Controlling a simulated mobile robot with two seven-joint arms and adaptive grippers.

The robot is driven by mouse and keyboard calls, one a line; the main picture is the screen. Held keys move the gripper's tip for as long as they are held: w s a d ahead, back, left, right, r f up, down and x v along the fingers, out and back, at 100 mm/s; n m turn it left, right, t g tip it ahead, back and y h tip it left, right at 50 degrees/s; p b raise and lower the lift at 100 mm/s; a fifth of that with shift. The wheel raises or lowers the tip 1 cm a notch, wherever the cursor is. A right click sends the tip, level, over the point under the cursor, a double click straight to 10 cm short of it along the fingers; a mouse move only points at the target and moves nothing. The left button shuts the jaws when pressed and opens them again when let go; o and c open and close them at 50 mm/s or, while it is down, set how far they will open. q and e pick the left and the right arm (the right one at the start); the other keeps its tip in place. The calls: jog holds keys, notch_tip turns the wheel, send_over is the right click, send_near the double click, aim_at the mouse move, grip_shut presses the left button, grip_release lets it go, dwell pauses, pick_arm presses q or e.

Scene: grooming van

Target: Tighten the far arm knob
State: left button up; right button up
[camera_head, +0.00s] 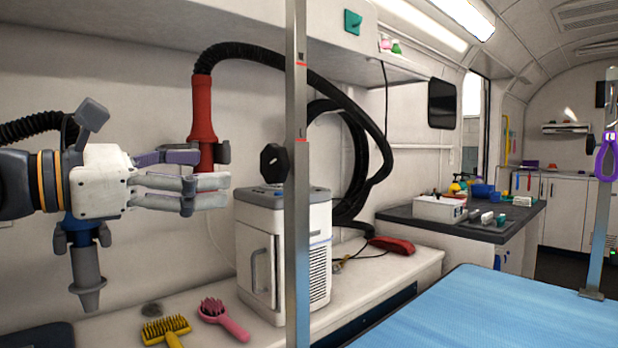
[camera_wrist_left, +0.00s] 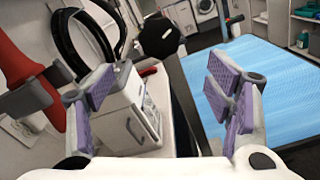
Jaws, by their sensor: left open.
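A black lobed knob (camera_head: 274,163) sits at the left side of the near upright metal post (camera_head: 297,60). The knob also shows in the left wrist view (camera_wrist_left: 160,38), beyond the fingertips and between them, near the top. My left gripper (camera_head: 218,170) is open and empty, pointing right toward this knob with a gap between. In the left wrist view its purple-padded fingers are spread wide. A second post (camera_head: 602,220) stands at the blue table's right, with a small dark part (camera_head: 590,145) too small to make out. My right gripper is not in view.
A red dryer nozzle (camera_head: 203,110) on a black hose hangs close to my left fingers. A white box unit (camera_head: 262,250) stands below the knob. A yellow brush (camera_head: 166,329) and a pink brush (camera_head: 222,318) lie on the counter. The blue tabletop (camera_head: 490,310) is clear.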

aim_at(268, 167)
pick_arm(q)
jog(key=x, duration=1.1)
jog(key=shift+w+d+b, duration=0.2)
jog(key=shift+d+b, duration=0.05)
jog(key=shift+b, duration=0.05)
jog(key=shift+c, duration=0.5)
jog(key=c, duration=1.1)
